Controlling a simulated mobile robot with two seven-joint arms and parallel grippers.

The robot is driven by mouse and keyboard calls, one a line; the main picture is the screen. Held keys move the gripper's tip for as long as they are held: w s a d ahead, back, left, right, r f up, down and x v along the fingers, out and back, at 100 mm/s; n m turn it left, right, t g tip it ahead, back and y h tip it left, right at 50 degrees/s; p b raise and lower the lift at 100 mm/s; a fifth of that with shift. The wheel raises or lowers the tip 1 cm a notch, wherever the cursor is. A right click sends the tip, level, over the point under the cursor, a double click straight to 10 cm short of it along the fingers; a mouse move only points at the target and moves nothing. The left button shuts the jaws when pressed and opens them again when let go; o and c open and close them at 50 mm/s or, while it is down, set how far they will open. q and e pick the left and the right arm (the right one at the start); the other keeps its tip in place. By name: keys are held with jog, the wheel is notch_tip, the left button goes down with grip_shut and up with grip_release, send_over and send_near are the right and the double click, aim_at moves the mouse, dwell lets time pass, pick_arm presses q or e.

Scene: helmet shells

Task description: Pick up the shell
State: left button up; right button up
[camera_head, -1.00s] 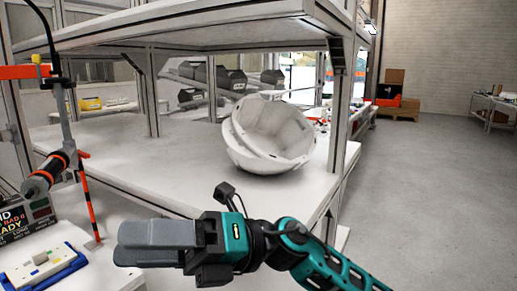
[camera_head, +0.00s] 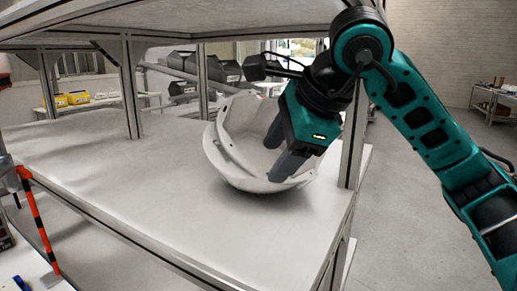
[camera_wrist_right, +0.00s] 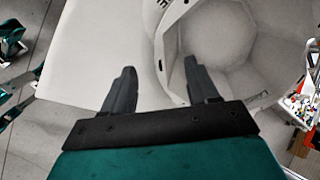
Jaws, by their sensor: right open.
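The white helmet shell (camera_head: 228,150) sits on the light table shelf (camera_head: 120,180), with its hollow facing up and toward the right. My right gripper (camera_head: 272,161) reaches down from the upper right with its fingers at the shell's open side, hiding part of its right side. In the right wrist view the shell (camera_wrist_right: 225,40) fills the upper right. There my right gripper (camera_wrist_right: 160,66) is open, its fingers apart, and the shell's near rim shows between and beyond the fingertips. I cannot tell whether either finger touches the shell. My left gripper is not in view.
A metal post (camera_head: 354,140) stands close to the right of the shell, by my right arm. An upper shelf (camera_head: 150,18) overhangs the table. The table is bare left of the shell. Yellow bins (camera_head: 72,99) stand far back.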

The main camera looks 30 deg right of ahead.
aim_at(259, 170)
jog(key=x, duration=0.3)
jog(key=b+x, duration=0.1)
jog(key=x, duration=0.3)
jog(key=shift+w+r, duration=0.1)
jog(key=shift+w, duration=0.3)
grip_shut()
dwell(0.3)
